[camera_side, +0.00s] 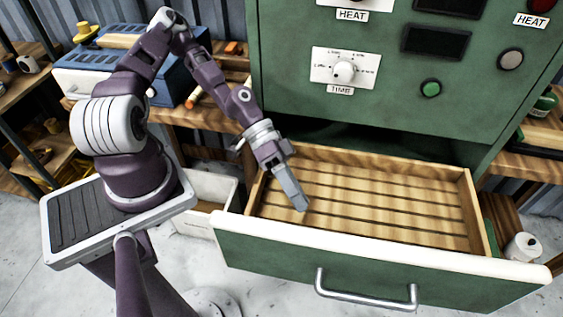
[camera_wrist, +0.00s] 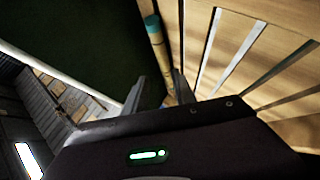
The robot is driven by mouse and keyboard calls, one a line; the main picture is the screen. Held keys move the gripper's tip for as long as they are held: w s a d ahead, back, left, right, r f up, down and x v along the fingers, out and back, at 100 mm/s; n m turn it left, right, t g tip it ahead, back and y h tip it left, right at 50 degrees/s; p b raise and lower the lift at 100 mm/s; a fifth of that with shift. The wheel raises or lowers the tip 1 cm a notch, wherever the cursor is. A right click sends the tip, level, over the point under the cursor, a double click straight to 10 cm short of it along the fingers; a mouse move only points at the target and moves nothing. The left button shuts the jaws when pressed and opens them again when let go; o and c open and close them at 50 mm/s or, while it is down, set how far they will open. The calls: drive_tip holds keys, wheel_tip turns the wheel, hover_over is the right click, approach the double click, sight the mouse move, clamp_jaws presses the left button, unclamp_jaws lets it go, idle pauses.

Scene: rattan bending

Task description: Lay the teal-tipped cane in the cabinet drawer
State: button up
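The green cabinet's drawer (camera_side: 470,262) is pulled out, with a slatted wooden floor (camera_side: 380,208). My gripper (camera_side: 303,207) points down into its left part in the side view. In the wrist view my gripper (camera_wrist: 159,72) has its two fingers apart. The teal-tipped cane (camera_wrist: 157,45) shows there beside the drawer's wood, its teal end away from me. Its near end runs down between the fingers, nearer the right one, with a gap to the left one. I cannot make out the cane in the side view.
The drawer's front has a metal handle (camera_side: 365,297). A blue box (camera_side: 180,75) stands on the shelf at left, with an orange-ended rod (camera_side: 193,98) near it. A white bin (camera_side: 203,190) stands left of the drawer. The drawer's middle and right are clear.

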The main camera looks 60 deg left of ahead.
drive_tip(key=s+a+g+y, duration=0.1)
drive_tip(key=s+a+y, duration=0.1)
drive_tip(key=a+y, duration=0.1)
drive_tip(key=s+a+g+y, duration=0.1)
drive_tip(key=a, duration=0.1)
drive_tip(key=shift+s+a+m+g+y, duration=0.1)
drive_tip(key=shift+a+m+g+y, duration=0.05)
drive_tip(key=shift+m+g+y, duration=0.2)
drive_tip(key=s+a+r+n+t+y, duration=0.1)
drive_tip(key=a+r+n+y, duration=0.2)
drive_tip(key=r, duration=0.5)
drive_tip(key=a+r+t+y, duration=0.25)
drive_tip(key=r+y, duration=0.25)
drive_tip(key=r, duration=0.4)
drive_tip(key=s+d+r+n+t+h, duration=0.1)
drive_tip(key=s+d+r+n+t, duration=0.2)
drive_tip(key=s+r, duration=0.4)
wheel_tip(320, 180, up, 4)
drive_tip(key=shift+s+d+f+t, duration=0.15)
drive_tip(key=shift+d+f+t, duration=0.1)
drive_tip(key=shift+d+t, duration=0.15)
drive_tip(key=shift+a, duration=0.1)
